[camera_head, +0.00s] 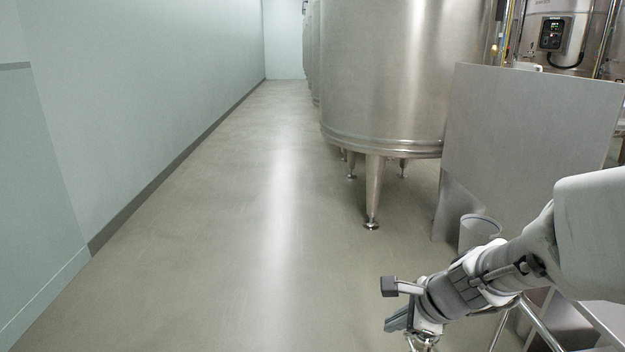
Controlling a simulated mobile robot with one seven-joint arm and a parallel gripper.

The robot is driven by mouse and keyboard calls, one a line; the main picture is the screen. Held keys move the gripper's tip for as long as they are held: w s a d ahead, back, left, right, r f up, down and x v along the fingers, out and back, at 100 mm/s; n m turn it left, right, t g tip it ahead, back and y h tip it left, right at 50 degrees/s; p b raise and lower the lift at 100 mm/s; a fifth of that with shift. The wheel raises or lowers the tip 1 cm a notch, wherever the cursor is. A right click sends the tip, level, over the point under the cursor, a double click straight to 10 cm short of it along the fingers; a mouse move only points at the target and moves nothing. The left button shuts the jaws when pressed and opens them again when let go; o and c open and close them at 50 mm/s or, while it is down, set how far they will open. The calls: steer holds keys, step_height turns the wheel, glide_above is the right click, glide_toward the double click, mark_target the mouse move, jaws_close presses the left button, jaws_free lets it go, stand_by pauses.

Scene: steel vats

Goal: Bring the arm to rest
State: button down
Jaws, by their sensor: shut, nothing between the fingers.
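My arm reaches in from the right edge and slants down to the left across the lower right of the head view. My gripper (398,318) is at its lower left end, near the bottom of the picture. It is shut and holds nothing. It hangs in front of the open floor, apart from the vat and the wall.
A large steel vat (395,75) on legs stands ahead, right of centre. A grey panel (530,130) and a pale cylindrical container (479,231) are behind my arm. A pale wall (150,90) bounds the left. The floor (240,220) between is clear.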

steer(key=s+a+r+n+h, duration=0.1)
steer(key=s+r+n+h, duration=0.1)
steer(key=s+r+n, duration=0.55)
steer(key=s+r+n+h, duration=0.1)
steer(key=s+r+n, duration=0.3)
steer(key=s+n, duration=0.7)
step_height(320, 180, up, 17)
steer(key=w+n+p, duration=0.2)
steer(key=p, duration=1.4)
steer(key=shift+w+f+p, duration=0.2)
steer(key=shift+w+p, duration=0.15)
steer(key=shift+p, duration=0.05)
